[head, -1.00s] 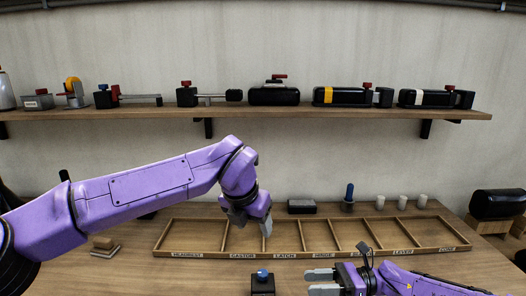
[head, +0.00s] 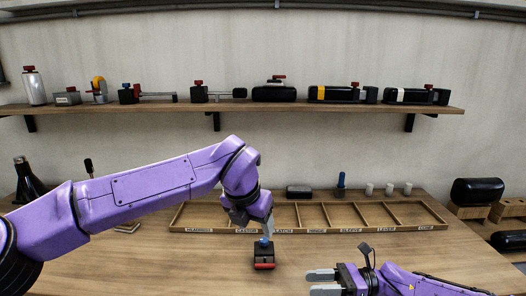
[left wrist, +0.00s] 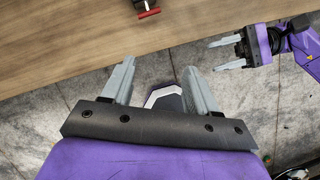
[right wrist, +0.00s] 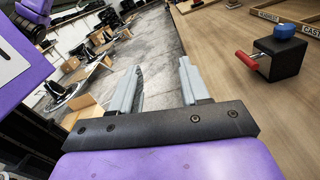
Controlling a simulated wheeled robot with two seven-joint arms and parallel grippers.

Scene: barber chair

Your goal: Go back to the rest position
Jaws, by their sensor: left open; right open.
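My left gripper (head: 258,222) is open and empty in the head view, in front of the compartment tray and above the table, fingers pointing down. Its open fingers (left wrist: 160,78) show nothing between them but floor and a part of my own body in the left wrist view. My right gripper (head: 322,282) is open and empty at the lower middle of the head view, fingers pointing left. In the right wrist view its open fingers (right wrist: 160,85) are over floor beside the table's edge.
A black block with blue knob and red handle (head: 264,256) stands on the table near the left gripper. A labelled wooden tray (head: 300,230) lies behind it. A wall shelf (head: 250,108) holds several devices. The table's edge (left wrist: 90,72) is near both grippers.

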